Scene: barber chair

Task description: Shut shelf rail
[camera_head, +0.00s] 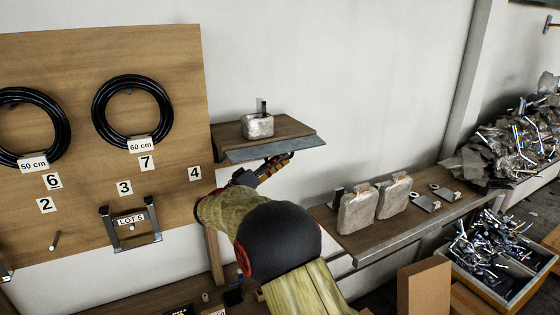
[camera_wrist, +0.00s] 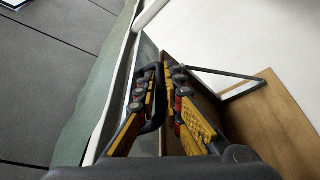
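The shelf rail (camera_head: 275,150) is a grey flap along the front edge of the small upper wooden shelf (camera_head: 290,128). It sticks out from the shelf and tilts slightly. A pale wrapped block (camera_head: 258,125) stands on the shelf. My gripper (camera_head: 286,158) is just below the rail, close to its underside; I cannot tell if they touch. In the wrist view, my gripper's fingers (camera_wrist: 163,72) come together at the tips with nothing seen between them. A grey surface shows beside and behind the fingers, and a wooden board (camera_wrist: 265,125) with a metal bracket (camera_wrist: 238,88) is on the right.
A pegboard (camera_head: 100,60) with black coils and number tags is on the left. A lower shelf (camera_head: 400,222) holds two wrapped blocks (camera_head: 375,208) and metal brackets. A bin of metal scraps (camera_head: 490,245) stands at the lower right. The wall above the small shelf is clear.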

